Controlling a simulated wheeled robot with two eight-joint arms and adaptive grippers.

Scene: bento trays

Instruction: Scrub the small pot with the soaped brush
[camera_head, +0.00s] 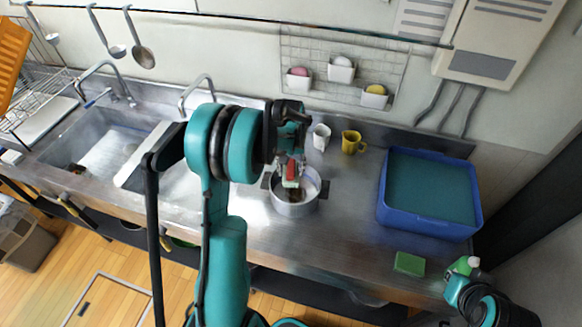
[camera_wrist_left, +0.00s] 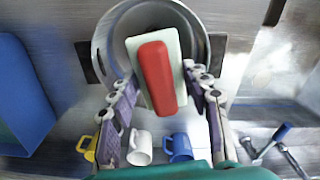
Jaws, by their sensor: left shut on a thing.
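The small pot (camera_head: 296,209) is a round steel pot with dark side handles, standing on the steel counter. It also shows at the top of the wrist view (camera_wrist_left: 101,42). My left gripper (camera_head: 289,164) is above the pot, shut on the brush (camera_head: 291,172). The brush has a red grip (camera_wrist_left: 157,75) on a pale block. It overlaps the pot's opening in both views; I cannot tell whether it touches the bottom. The bristles are hidden. Part of my right arm (camera_head: 480,300) shows at the lower right; its fingers are unclear.
A white mug (camera_head: 321,137) and a yellow mug (camera_head: 352,142) stand behind the pot; a blue mug (camera_wrist_left: 180,147) shows in the wrist view. A blue tub (camera_head: 430,224), green sponge (camera_head: 409,263) and green bottle (camera_head: 464,265) are right. The sink (camera_head: 85,135) is left.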

